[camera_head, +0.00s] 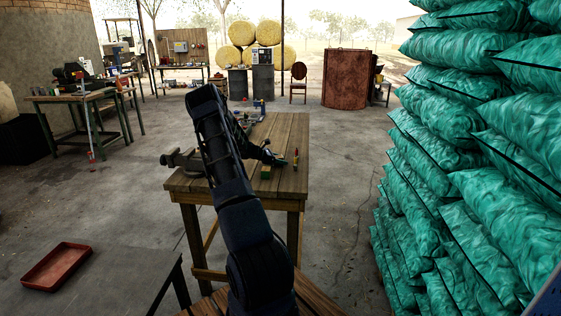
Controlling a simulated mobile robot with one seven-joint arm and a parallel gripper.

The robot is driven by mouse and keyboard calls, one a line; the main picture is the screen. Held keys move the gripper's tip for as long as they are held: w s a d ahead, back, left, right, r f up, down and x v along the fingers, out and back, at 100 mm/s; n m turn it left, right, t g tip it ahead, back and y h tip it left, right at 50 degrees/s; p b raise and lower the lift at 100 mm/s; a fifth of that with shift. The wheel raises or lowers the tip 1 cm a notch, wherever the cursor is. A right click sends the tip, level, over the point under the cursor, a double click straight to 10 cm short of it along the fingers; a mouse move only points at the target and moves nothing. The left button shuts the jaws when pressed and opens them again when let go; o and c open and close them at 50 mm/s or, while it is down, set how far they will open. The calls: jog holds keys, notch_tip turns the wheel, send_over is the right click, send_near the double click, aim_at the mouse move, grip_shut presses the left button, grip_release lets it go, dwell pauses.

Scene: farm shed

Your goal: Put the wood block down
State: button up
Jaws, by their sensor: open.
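A small light-brown wood block (266,172) is on the top of the wooden workbench (230,182), close to its front edge. My gripper (274,160) is just above and behind the block, low over the bench. Its jaws are open. The gripper is small and dark here, and I cannot tell whether a finger touches the block. My arm crosses the middle of the view and hides part of the bench's left side.
A vise (184,159) is at the bench's left edge. Several small items lie at the bench's far end. Stacked green sacks (450,140) fill the right side. A red tray (57,267) is on a dark table at lower left.

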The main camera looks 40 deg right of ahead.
jog(key=v, duration=1.1)
jog(key=shift+w+a+r, duration=0.1)
jog(key=shift+r, duration=0.05)
jog(key=shift+a+r, duration=0.25)
jog(key=shift+a, duration=0.1)
jog(key=s+a+r+m+t+y, duration=0.2)
jog(key=s+a+r+m+y, duration=0.2)
jog(key=s+a+r, duration=0.65)
jog(key=s+a+r+m+t+y, duration=0.4)
jog(key=s+a+r, duration=0.4)
jog(key=a+r, duration=0.5)
jog(key=s+a+r+m+t+y, duration=0.1)
jog(key=s+a+m+t+y, duration=0.2)
jog(key=s+a, duration=1.9)
jog(key=s+m+y, duration=0.1)
jog(key=s+m, duration=0.1)
jog(key=shift+a+m+t+y, duration=0.3)
jog(key=shift+a, duration=0.05)
